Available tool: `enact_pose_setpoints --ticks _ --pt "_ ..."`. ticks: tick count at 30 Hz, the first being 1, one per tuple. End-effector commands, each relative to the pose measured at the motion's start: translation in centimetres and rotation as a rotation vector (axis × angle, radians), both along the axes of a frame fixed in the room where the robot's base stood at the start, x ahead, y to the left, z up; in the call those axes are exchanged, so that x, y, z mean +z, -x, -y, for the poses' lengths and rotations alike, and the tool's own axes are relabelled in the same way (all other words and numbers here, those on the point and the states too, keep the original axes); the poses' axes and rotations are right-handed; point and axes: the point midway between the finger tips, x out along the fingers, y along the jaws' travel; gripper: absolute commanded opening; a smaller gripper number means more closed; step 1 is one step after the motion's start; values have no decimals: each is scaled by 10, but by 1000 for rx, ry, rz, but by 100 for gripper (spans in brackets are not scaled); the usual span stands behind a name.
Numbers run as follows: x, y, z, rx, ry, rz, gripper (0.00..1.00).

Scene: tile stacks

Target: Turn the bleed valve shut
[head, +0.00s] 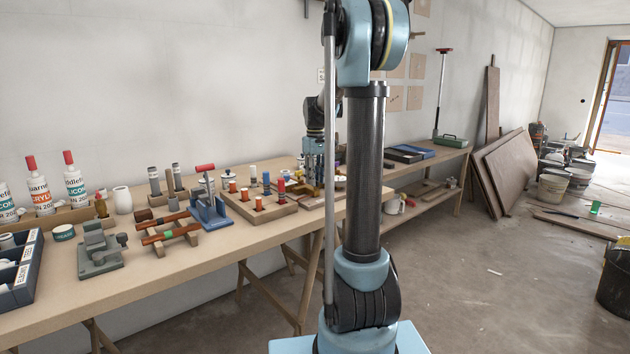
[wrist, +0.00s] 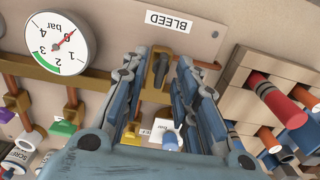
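The bleed valve (wrist: 161,68) shows in the wrist view as a dark lever on brass fittings, just below a white BLEED label (wrist: 167,21) that reads upside down. My gripper (wrist: 164,60) is open, with one finger on each side of the lever. I cannot tell whether either finger touches it. The lever lies roughly in line with the fingers; its lower end is partly hidden. In the head view my gripper (head: 316,180) is down at the far part of the workbench, and the valve cannot be made out there.
A round pressure gauge (wrist: 57,43) stands left of the valve, its red needle pointing up and right. A wooden rack (wrist: 240,100) with red and dark cylinders is close on the right. Valve parts with purple and green pieces lie lower left. The workbench (head: 190,265) holds many tools.

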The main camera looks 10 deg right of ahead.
Motion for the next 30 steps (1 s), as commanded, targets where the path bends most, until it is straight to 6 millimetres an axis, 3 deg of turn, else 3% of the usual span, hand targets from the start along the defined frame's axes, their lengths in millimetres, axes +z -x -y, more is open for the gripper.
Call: enact_pose_setpoints --ticks 11,15,30 --pt "-5 0 0 0 0 0 28" --pt "-5 0 0 0 0 0 0" --pt "-5 0 0 -58 1 1 0"
